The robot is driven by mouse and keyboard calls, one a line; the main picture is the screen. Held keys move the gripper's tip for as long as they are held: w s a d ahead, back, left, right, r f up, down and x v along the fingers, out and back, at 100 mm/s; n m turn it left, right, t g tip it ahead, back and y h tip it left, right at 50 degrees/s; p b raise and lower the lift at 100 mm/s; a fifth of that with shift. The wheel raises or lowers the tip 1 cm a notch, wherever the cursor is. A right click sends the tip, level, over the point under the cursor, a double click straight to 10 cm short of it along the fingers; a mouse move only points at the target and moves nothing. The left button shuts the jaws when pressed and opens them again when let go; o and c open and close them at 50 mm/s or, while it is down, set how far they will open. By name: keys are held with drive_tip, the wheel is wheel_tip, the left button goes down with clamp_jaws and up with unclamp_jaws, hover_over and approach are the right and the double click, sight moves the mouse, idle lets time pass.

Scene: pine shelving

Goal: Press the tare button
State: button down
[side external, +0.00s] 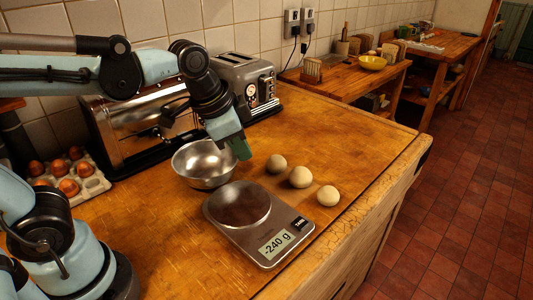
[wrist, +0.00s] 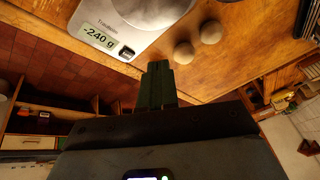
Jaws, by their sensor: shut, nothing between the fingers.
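The kitchen scale (side external: 222,228) lies on the wooden counter with an empty round pan and a display (side external: 275,244) reading -240 g. The black tare button (side external: 300,224) is on its front panel, beside the display. In the wrist view the scale (wrist: 110,20) is at the top, with the tare button (wrist: 126,53) at its corner. My gripper (side external: 241,153) is shut and empty, with dark green fingers. It is above the counter, behind the scale and by the bowl, clear of the button. In the wrist view my fingertips (wrist: 158,66) are below and right of the button.
A steel bowl (side external: 190,162) stands behind the scale. Dough balls (side external: 301,177) sit in a row to the scale's right. A toaster (side external: 245,78), a shiny metal appliance (side external: 130,125) and an egg tray (side external: 92,187) are farther back. The counter's right side is clear.

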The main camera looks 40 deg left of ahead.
sight(301, 222)
drive_tip(key=w+d+m+g, duration=0.4)
drive_tip(key=w+d+m, duration=0.2)
drive_tip(key=d+m, duration=0.4)
drive_tip(key=shift+w+d+f+m+g+y, duration=0.2)
drive_tip(key=shift+w+d+m+g+y, duration=0.1)
drive_tip(key=shift+m, duration=0.6)
drive_tip(key=shift+f, duration=0.1)
wheel_tip(301, 222, down, 14)
drive_tip(key=shift+s+r, duration=0.1)
drive_tip(key=shift+f, duration=0.9)
drive_tip(key=shift+r, duration=0.1)
wheel_tip(301, 222, up, 9)
